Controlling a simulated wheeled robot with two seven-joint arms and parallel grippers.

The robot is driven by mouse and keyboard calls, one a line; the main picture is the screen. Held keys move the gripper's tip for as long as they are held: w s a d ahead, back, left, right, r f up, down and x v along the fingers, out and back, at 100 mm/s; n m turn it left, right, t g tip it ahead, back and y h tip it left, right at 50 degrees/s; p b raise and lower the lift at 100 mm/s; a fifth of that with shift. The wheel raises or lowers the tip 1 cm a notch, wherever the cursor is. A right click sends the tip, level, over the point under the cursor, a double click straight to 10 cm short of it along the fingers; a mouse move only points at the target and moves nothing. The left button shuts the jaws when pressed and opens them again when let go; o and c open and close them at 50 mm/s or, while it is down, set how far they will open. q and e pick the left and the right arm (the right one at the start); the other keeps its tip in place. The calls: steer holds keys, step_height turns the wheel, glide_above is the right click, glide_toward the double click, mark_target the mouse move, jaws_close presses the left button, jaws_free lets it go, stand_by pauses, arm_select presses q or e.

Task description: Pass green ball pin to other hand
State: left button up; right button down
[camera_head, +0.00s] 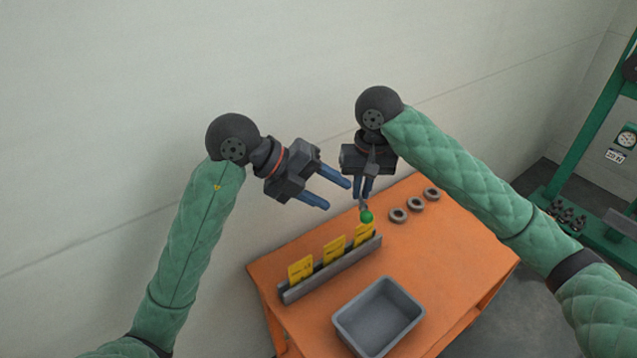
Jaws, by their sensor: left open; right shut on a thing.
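The green ball pin (366,216) shows its green ball below the fingertips of my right gripper (362,195), which is shut on the pin's grey shaft. The pin is held near the right end of the card rack, and I cannot tell its exact height. My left gripper (338,194) is open and empty. Its blue fingers point right and slightly down, toward the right gripper, with a gap between them and the pin.
A grey rack (332,270) with yellow cards stands on the orange table (452,262). A grey bin (378,316) sits at the front. Several dark rings (415,205) lie at the back right. A green machine frame (585,150) stands at far right. The table's right part is clear.

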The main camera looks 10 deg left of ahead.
mark_target(362, 213)
arm_select(q)
steer(key=shift+n+t+y, duration=0.3)
steer(key=shift+n+y, duration=0.2)
steer(key=shift+y, duration=0.3)
steer(key=x, duration=0.7)
steer(key=w+x, duration=0.1)
steer(key=x, duration=0.2)
steer(key=shift+a+f, duration=0.1)
steer(key=shift+f, duration=0.3)
steer(key=c, duration=1)
jaws_close()
arm_select(e)
steer(key=c, duration=1.4)
jaws_free()
steer(key=shift+c, duration=0.2)
